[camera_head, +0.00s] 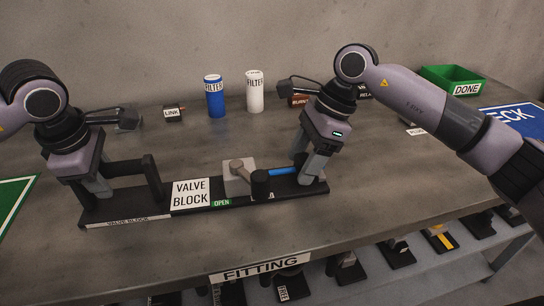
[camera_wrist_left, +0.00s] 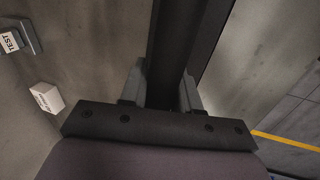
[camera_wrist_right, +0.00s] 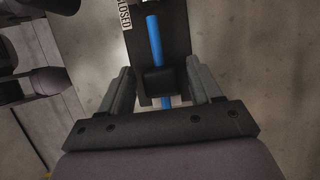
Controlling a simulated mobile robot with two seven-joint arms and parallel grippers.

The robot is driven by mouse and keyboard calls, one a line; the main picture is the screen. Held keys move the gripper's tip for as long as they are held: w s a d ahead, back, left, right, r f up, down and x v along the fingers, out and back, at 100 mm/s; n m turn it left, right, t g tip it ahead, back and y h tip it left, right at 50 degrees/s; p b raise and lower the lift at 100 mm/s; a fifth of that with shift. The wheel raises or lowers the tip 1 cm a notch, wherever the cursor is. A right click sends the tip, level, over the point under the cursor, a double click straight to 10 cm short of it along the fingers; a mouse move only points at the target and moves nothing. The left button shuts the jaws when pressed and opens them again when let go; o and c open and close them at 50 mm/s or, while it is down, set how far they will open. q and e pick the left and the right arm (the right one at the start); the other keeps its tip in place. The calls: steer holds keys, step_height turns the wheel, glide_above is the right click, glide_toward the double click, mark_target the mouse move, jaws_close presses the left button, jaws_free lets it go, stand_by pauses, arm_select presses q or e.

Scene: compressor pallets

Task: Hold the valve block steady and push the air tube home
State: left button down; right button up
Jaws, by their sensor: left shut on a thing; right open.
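The valve block (camera_head: 190,194) is a long black base with a white name plate, a grey body (camera_head: 238,177), a lever and a green OPEN tag, lying on the table. My left gripper (camera_head: 100,187) is shut on the dark handle bar at its left end; the bar (camera_wrist_left: 180,40) runs between the jaws in the left wrist view. The blue air tube (camera_head: 284,170) lies along the block's right part. My right gripper (camera_head: 312,168) is open over that end. In its wrist view, its fingers stand either side of a black piece (camera_wrist_right: 160,82) on the tube (camera_wrist_right: 154,38).
Blue (camera_head: 214,100) and white (camera_head: 255,95) filters and a LINK part (camera_head: 172,112) stand behind. A green DONE bin (camera_head: 450,80) is at the back right. A lower shelf (camera_head: 400,262) holds several parts. The table front is clear.

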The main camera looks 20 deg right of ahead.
mark_target(297, 159)
steer(key=shift+f, duration=0.1)
steer(key=shift+c, duration=0.3)
jaws_close()
steer(key=shift+w+a, duration=0.1)
steer(key=shift+a, duration=2.9)
steer(key=shift+o, duration=0.3)
jaws_free()
steer(key=shift+a, duration=0.1)
steer(key=shift+d+r, duration=0.25)
steer(key=shift+r, duration=0.1)
steer(key=v, duration=1.1)
steer(key=shift+r, duration=0.2)
